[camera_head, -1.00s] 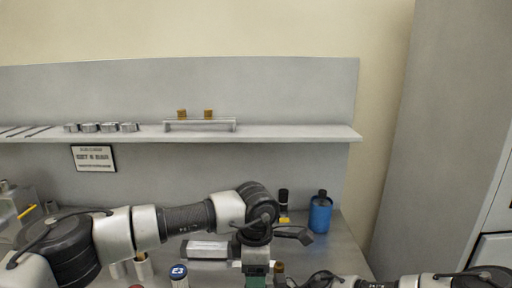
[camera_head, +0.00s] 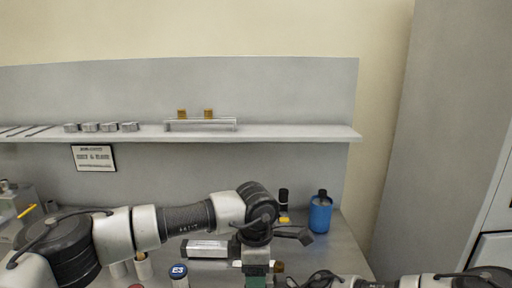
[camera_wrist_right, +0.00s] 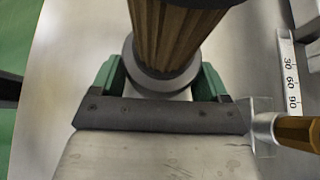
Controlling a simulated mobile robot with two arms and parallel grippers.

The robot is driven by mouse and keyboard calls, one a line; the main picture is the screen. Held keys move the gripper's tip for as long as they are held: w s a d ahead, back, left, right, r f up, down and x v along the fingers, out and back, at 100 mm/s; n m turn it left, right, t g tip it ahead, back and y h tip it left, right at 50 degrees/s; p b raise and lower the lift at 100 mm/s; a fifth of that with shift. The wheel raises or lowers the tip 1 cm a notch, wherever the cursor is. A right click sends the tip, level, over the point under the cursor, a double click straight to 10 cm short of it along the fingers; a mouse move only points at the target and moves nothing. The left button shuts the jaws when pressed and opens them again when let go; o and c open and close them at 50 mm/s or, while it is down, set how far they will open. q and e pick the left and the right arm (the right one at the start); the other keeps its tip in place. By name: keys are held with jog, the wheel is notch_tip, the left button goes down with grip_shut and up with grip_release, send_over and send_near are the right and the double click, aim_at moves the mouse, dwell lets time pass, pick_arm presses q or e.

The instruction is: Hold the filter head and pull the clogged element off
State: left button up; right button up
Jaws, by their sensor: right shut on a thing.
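A brown pleated filter element (camera_wrist_right: 172,35) with a grey end ring fills the top middle of the right wrist view. My right gripper (camera_wrist_right: 160,78) has its green fingers shut on the element's grey end, one on each side. My left arm reaches across the bench in the head view. Its gripper (camera_head: 256,270) shows only its green upper part, and the fingertips are cut off by the bottom edge. I cannot make out the filter head for sure. A dark edge crosses the element's far end at the top of the wrist view.
A blue bottle (camera_head: 320,212) and a black-capped container (camera_head: 283,200) stand at the bench's back right. A grey block (camera_head: 206,250) lies behind a blue-capped jar (camera_head: 179,274). In the wrist view, an amber-and-metal piece (camera_wrist_right: 293,132) and a scale strip (camera_wrist_right: 289,72) are to the right.

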jog(key=shift+s+f, duration=0.2)
jog(key=shift+f, duration=0.15)
jog(key=o, duration=0.6)
jog(key=shift+c, duration=0.2)
pick_arm(q)
jog(key=shift+w+f, duration=0.1)
pick_arm(e)
jog(key=shift+o, duration=1.4)
jog(key=shift+w+r, duration=0.1)
jog(key=shift+w, duration=0.05)
jog(key=shift+r, duration=0.1)
